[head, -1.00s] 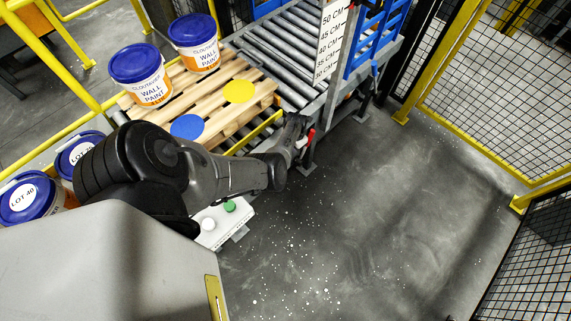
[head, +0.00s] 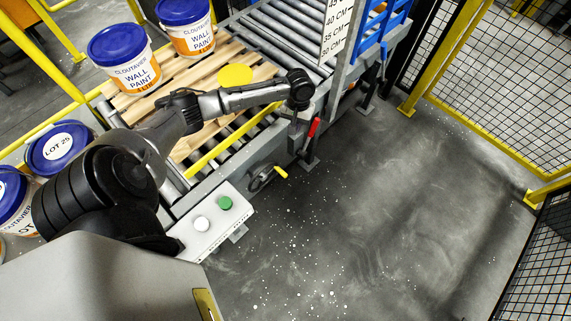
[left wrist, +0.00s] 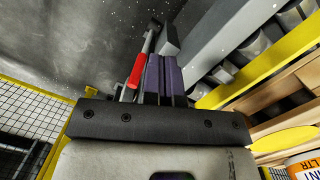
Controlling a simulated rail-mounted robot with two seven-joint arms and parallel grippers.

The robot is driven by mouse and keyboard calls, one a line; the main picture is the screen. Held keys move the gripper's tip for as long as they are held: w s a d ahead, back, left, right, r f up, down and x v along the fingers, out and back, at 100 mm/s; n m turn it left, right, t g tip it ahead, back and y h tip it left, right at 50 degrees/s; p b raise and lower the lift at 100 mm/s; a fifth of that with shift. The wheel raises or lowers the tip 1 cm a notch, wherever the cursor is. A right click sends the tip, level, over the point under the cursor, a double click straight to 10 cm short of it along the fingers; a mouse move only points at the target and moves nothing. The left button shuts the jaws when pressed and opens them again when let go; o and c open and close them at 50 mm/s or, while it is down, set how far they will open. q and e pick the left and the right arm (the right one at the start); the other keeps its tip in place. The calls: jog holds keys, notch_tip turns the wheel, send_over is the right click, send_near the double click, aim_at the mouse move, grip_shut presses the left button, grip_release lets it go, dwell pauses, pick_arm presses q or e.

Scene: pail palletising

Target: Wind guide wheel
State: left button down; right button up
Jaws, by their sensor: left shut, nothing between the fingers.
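The wheel is a small dark handwheel (head: 257,181) with a yellow handle (head: 280,171), on the near side of the conveyor frame in the head view. My left arm reaches over the pallet, and my left gripper (head: 297,122) points down by the frame's corner, above and to the right of the wheel and apart from it. In the left wrist view its fingers (left wrist: 163,65) are together and empty. A red-handled lever (head: 313,127) is close to the gripper on its right; in the left wrist view it (left wrist: 138,70) is beside the fingers. My right gripper is out of view.
A wooden pallet (head: 184,87) bears two paint pails (head: 128,68) and a yellow disc (head: 235,75). A control box (head: 203,228) with green and white buttons stands left of the wheel. Lot-labelled pails (head: 57,147) stand at left. The floor (head: 400,200) at right is clear, bounded by mesh fencing.

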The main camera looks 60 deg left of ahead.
pick_arm(q)
jog(key=s+d+f+m+b, duration=0.1)
jog(key=s+f+b, duration=0.1)
jog(key=f, duration=0.4)
jog(key=s+d+f+m+g+b, duration=0.1)
jog(key=s+f+m+b, duration=0.1)
jog(key=f, duration=0.5)
jog(key=s+d+f+m+b, duration=0.1)
jog(key=s+f+b, duration=0.2)
jog(key=f, duration=0.3)
jog(key=shift+d+f+m+g+y+b, duration=0.25)
jog(key=shift+d+m+g+y+b, duration=0.1)
jog(key=shift+b, duration=0.15)
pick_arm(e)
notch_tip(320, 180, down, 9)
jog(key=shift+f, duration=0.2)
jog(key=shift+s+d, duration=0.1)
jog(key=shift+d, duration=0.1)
